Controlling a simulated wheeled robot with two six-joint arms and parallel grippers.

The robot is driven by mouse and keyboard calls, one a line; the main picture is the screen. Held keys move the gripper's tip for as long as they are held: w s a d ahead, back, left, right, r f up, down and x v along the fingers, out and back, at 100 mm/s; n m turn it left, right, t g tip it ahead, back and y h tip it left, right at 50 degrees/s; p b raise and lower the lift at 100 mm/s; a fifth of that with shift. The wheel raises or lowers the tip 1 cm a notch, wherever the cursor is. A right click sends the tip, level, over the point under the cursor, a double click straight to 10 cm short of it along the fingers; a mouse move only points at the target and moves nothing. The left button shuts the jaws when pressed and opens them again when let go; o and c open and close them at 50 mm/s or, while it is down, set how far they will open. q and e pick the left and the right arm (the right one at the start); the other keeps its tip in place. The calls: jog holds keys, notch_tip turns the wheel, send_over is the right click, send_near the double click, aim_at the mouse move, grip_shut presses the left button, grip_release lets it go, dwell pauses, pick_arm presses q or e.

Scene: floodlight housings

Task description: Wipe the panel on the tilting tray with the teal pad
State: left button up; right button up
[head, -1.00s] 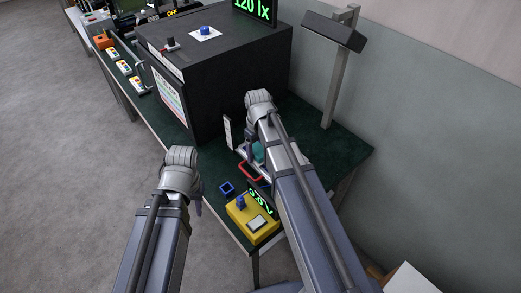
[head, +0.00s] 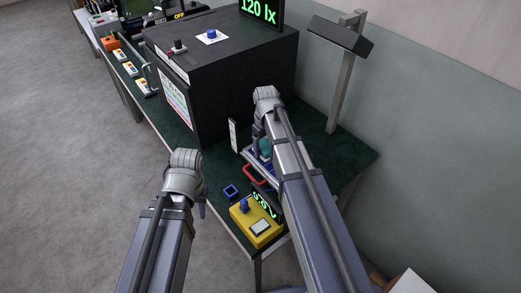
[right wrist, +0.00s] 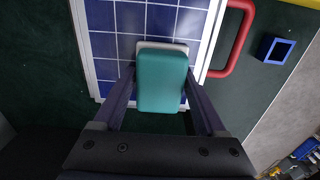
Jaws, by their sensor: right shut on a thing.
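The teal pad (right wrist: 162,82) sits between the two fingers of my right gripper (right wrist: 160,95), which is shut on it. The pad has a pale backing and lies over the panel (right wrist: 130,18), a dark blue gridded plate with a white frame. I cannot tell whether pad and panel touch. In the head view, the pad (head: 265,148) shows beside my right arm, which hides most of the panel and tray. A red handle (right wrist: 240,40) stands at the panel's side. My left gripper (head: 202,208) hangs by the table's front edge, its fingers mostly hidden.
A large black box (head: 225,85) with a lit display (head: 260,10) stands behind. A yellow box (head: 257,226) with a green readout and a small blue square holder (head: 231,191) sit near the front edge. A lamp post (head: 343,80) stands at the right. The table's right side is clear.

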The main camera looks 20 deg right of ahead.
jog(key=shift+w+d, duration=0.15)
jog(key=shift+d, duration=0.1)
jog(key=shift+w+d, duration=0.3)
jog(key=shift+d, duration=0.45)
jog(key=shift+w+d, duration=0.3)
jog(key=shift+d, duration=0.45)
jog(key=shift+w+d, duration=0.25)
jog(key=shift+d, duration=0.45)
jog(key=shift+w+d, duration=0.25)
jog(key=shift+d, duration=0.45)
jog(key=shift+w+d+r+p, duration=0.1)
jog(key=shift+r+p, duration=0.45)
jog(key=shift+p, duration=0.1)
notch_tip(320, 180, up, 5)
jog(key=p, duration=0.4)
jog(key=shift+f+p, duration=0.1)
jog(key=shift+p, duration=0.25)
